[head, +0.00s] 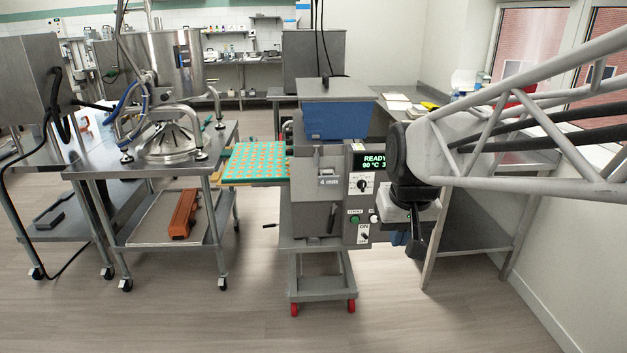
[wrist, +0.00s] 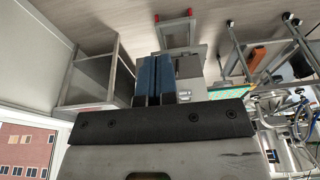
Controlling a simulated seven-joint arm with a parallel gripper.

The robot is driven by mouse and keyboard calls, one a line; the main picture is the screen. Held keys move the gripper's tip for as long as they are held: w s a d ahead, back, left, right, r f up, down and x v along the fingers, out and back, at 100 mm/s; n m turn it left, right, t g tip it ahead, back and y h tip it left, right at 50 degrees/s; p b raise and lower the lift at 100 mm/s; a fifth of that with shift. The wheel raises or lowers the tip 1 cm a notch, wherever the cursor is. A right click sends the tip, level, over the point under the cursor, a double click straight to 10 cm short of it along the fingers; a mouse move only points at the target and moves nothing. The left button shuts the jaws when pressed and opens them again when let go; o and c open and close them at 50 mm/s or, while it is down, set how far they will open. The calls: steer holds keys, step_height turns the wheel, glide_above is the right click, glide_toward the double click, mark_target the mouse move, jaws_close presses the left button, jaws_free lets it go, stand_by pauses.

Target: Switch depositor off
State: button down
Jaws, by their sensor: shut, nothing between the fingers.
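The depositor (head: 320,190) is a grey machine on a cart with red-wheeled casters, with a blue hopper (head: 336,121) on top. Its control panel has a lit display (head: 375,162) reading READY and 90 °C, a dial (head: 362,184), a green button (head: 355,218) and an on/off switch (head: 365,234) near the bottom. The switch's exact setting is too small to tell. My gripper (head: 414,252) is right of the panel, apart from the switch, pointing down.
A green mould tray (head: 255,162) with orange pieces lies left of the depositor. A steel cart (head: 170,158) with a kettle stands farther left. A side table (head: 455,225) is behind my arm at right. The floor in front is clear.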

steer(key=w+d+f, duration=0.2)
steer(key=w, duration=1.8)
glide_above(365, 236)
steer(key=s+d, duration=0.1)
steer(key=d, duration=0.1)
steer(key=shift+y, duration=0.4)
steer(key=f, duration=3.5)
steer(key=shift+s+a+f, duration=0.1)
steer(key=shift+s+f, duration=0.1)
steer(key=shift+f, duration=0.1)
steer(key=shift+x, duration=4.9)
steer(key=shift+s, duration=0.2)
